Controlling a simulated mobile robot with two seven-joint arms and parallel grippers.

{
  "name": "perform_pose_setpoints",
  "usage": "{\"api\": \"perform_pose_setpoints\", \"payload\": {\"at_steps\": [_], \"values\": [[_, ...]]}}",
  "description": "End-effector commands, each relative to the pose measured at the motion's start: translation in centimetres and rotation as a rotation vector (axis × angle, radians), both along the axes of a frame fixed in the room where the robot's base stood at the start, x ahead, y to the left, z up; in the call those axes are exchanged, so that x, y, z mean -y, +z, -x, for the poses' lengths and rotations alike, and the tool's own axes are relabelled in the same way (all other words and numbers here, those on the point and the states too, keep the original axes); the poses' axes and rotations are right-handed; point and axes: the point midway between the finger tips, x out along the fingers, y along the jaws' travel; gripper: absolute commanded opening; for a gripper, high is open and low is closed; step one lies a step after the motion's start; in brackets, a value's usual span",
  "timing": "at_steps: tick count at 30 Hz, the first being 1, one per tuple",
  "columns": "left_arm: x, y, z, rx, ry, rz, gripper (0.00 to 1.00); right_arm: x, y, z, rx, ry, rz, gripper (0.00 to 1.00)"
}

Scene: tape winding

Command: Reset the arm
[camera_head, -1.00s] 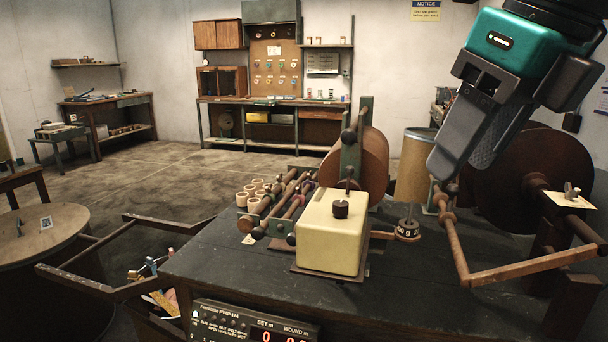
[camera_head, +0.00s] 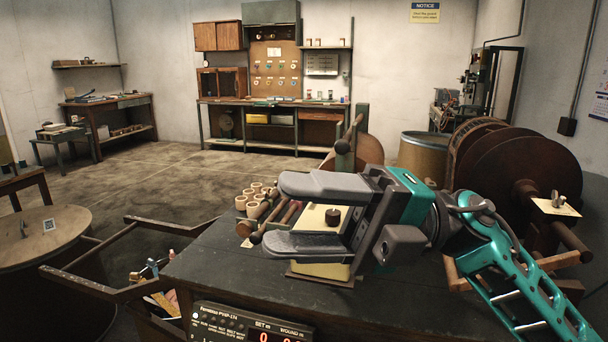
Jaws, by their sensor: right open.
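My right gripper (camera_head: 275,214) reaches in from the right on its teal arm (camera_head: 415,200). Its two grey fingers point left and stand wide apart, with nothing held between them. It hangs in front of the cream box (camera_head: 322,272) on the dark workbench (camera_head: 225,262) and hides much of that box. A dark knob (camera_head: 333,217) on the box shows between the fingers. I cannot tell whether the fingers touch anything. My left gripper is not in view.
Large brown reels (camera_head: 510,165) stand at the bench's right. Several pale rolls (camera_head: 250,199) sit left of the box. A counter panel (camera_head: 250,325) is at the front edge. A round table (camera_head: 45,232) stands at left. The floor behind is open.

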Motion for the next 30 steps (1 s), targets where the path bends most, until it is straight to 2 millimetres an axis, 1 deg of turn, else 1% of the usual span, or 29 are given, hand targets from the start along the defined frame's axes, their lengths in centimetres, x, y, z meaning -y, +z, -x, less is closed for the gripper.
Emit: {"api": "perform_pose_setpoints", "payload": {"at_steps": [1,4,5,6,8,9,11,13,14,15,16,17,18,20,21,23,24,26,27,30], "values": [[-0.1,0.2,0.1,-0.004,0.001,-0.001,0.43,0.3,-0.2,-1.0,-0.103,-0.039,-0.085,0.53],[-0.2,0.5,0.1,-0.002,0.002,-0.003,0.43,1.3,-0.9,-3.5,-0.297,-0.141,-0.242,0.53],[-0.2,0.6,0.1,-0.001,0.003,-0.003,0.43,1.8,-1.4,-4.3,-0.358,-0.178,-0.283,0.53],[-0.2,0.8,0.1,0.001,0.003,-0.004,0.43,2.4,-2.2,-5.5,-0.44,-0.229,-0.337,0.53],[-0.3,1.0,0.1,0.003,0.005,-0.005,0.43,3.5,-3.9,-7.1,-0.565,-0.311,-0.407,0.53],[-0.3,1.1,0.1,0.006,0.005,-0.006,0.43,4.4,-5.3,-8.2,-0.651,-0.371,-0.448,0.53],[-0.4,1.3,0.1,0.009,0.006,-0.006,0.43,5.7,-7.9,-9.5,-0.781,-0.464,-0.499,0.53],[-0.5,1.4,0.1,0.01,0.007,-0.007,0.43,7.4,-11.5,-10.8,-0.933,-0.58,-0.545,0.53],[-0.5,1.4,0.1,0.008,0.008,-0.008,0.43,8.1,-13.2,-11.1,-0.998,-0.629,-0.56,0.53],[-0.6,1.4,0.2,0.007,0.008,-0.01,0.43,9.0,-15.5,-11.3,-1.084,-0.697,-0.575,0.53],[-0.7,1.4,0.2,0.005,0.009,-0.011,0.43,9.7,-17.3,-11.4,-1.145,-0.745,-0.582,0.53],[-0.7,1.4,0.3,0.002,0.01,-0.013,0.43,10.3,-19.1,-11.3,-1.208,-0.791,-0.587,0.53],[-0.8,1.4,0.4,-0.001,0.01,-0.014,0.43,11.2,-21.6,-11.0,-1.288,-0.856,-0.59,0.53],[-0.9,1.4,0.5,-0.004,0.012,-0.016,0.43,12.4,-25.5,-10.1,-1.411,-0.953,-0.585,0.53],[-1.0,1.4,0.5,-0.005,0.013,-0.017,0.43,13.2,-28.1,-9.2,-1.495,-1.018,-0.575,0.53],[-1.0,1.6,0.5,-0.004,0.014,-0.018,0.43,14.4,-32.0,-7.3,-1.618,-1.115,-0.553,0.53],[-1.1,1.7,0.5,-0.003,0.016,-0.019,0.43,15.0,-34.5,-5.9,-1.698,-1.174,-0.533,0.53],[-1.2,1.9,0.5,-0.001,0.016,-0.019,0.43,15.9,-37.6,-3.6,-1.801,-1.253,-0.501,0.53],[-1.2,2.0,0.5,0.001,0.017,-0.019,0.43,16.3,-39.4,-2.1,-1.862,-1.297,-0.478,0.53],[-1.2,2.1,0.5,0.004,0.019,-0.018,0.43,17.1,-42.6,1.2,-1.983,-1.382,-0.426,0.53]]}}
